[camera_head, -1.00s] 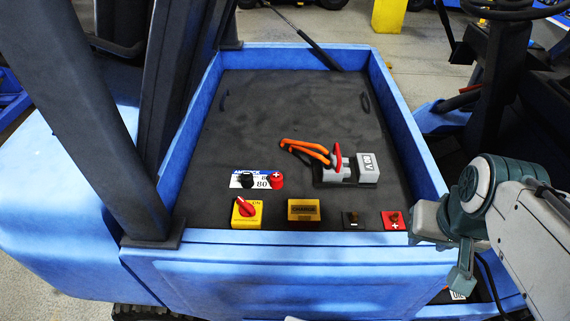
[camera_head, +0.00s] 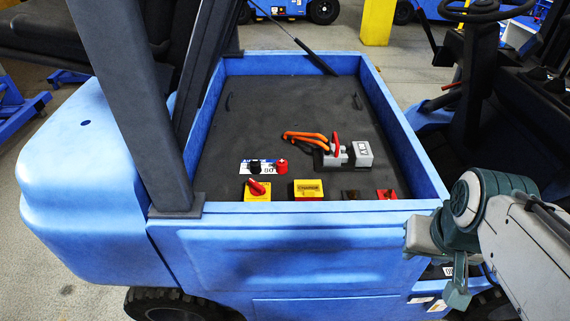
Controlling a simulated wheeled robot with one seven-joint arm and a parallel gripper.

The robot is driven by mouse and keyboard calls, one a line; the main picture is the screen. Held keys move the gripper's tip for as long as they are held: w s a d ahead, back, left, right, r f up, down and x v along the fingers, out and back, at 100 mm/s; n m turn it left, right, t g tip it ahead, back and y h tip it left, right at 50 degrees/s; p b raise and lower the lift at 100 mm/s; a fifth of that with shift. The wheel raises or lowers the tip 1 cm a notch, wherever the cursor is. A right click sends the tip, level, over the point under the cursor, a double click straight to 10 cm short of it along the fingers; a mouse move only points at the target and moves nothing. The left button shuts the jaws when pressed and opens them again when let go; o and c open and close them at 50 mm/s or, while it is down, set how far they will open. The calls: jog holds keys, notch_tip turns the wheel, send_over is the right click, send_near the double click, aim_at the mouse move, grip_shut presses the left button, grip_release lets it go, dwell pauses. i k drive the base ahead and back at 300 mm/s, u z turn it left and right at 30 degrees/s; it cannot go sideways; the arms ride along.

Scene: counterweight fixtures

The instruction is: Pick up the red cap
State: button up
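The red cap (camera_head: 281,166), marked with a plus sign, sits at the right end of a white label plate (camera_head: 266,172) in the truck's dark bay, beside a black cap (camera_head: 255,165). My gripper (camera_head: 458,285) hangs at the lower right, outside the bay's blue front wall and well away from the red cap. Its fingers are small and partly hidden, so I cannot tell whether they are open. Nothing held is visible.
A yellow switch with a red knob (camera_head: 257,189), a yellow box (camera_head: 308,189) and a red plus terminal (camera_head: 386,194) line the bay's front. A grey connector (camera_head: 350,153) with orange cables lies behind them. Blue walls (camera_head: 300,213) surround the bay; its rear floor is clear.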

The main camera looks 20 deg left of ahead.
aim_at(281, 165)
jog(key=u, duration=0.45)
jog(key=k, duration=1.15)
jog(key=z, duration=0.15)
jog(key=i, duration=1.55)
jog(key=u, duration=0.8)
